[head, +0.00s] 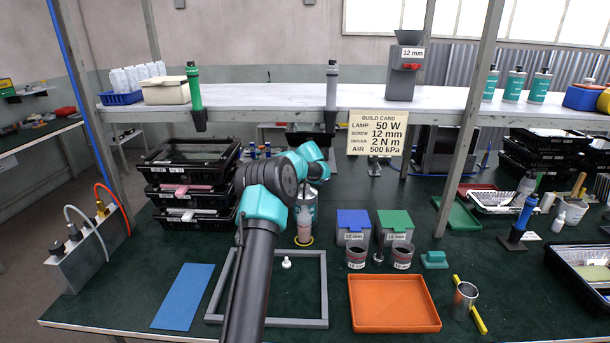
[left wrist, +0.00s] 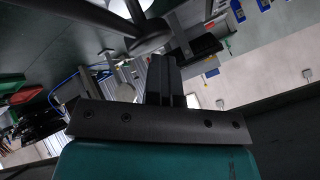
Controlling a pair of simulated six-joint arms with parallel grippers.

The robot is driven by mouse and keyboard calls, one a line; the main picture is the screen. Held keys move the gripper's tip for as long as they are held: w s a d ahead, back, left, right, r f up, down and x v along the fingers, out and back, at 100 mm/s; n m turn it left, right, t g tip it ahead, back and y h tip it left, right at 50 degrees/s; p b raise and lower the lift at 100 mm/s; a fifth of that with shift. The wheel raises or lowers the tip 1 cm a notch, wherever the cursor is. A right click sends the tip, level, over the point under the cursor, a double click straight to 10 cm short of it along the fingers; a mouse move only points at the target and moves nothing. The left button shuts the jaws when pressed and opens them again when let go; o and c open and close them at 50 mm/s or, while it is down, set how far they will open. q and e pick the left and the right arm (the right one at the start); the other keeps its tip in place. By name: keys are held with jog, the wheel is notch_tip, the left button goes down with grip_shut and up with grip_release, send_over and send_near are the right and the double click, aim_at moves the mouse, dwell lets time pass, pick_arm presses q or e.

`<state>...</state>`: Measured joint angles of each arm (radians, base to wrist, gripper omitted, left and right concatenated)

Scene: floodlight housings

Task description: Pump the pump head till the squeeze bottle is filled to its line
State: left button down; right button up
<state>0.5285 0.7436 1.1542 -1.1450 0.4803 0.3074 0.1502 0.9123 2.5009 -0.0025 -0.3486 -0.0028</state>
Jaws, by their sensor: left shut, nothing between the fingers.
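The squeeze bottle (head: 304,226) stands upright on a yellow ring, with pinkish contents showing; its line is too small to make out. A teal-and-white container (head: 311,207) stands just behind it, its top hidden by my left arm. My left gripper (head: 318,176) is over that container, fingers shut and empty. In the left wrist view the shut fingers (left wrist: 164,75) are close to a dark rounded part (left wrist: 150,38), likely the pump head; I cannot tell whether they touch. My right gripper is not in view.
A grey frame (head: 325,290) with a small white nozzle-like piece (head: 286,262) inside lies in front. Blue and green lidded bins (head: 353,226), dark cups (head: 402,256) and an orange tray (head: 394,326) are to the right. Black crates (head: 188,178) stand left, a shelf above.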

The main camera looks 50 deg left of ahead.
pick_arm(q)
jog(key=shift+r, duration=1.35)
jog(key=shift+r, duration=0.1)
jog(key=shift+r, duration=2.45)
